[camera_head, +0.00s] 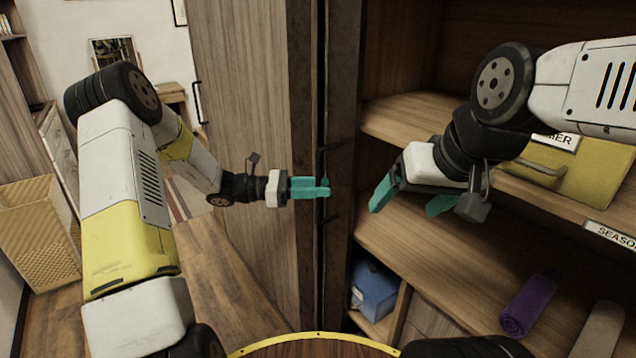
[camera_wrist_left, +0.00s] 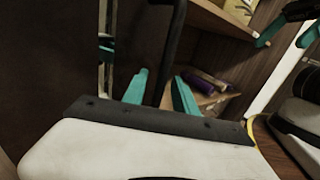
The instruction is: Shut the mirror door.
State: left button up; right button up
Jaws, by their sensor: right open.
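The mirror door (camera_head: 342,110) stands open in the head view, seen nearly edge-on as a dark narrow frame beside the open shelves. A black bar handle (camera_head: 327,150) is on it. My left gripper (camera_head: 325,188) is at this handle. In the left wrist view its teal fingers (camera_wrist_left: 160,90) are apart, with the black handle bar (camera_wrist_left: 174,45) passing between them. I cannot tell whether either finger touches the bar. A thin reflective strip (camera_wrist_left: 105,40) shows at the left there. My right gripper (camera_head: 410,200) is open and empty in front of the shelves.
A wooden door panel (camera_head: 245,130) with its own black handle (camera_head: 198,102) is to the left. The shelves hold a yellow box (camera_head: 590,175), a blue box (camera_head: 374,287) and a rolled purple cloth (camera_head: 530,300). A woven basket (camera_head: 38,235) stands far left. Floor at left is clear.

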pick_arm(q)
jog(key=shift+c, duration=0.4)
grip_shut()
dwell(0.9)
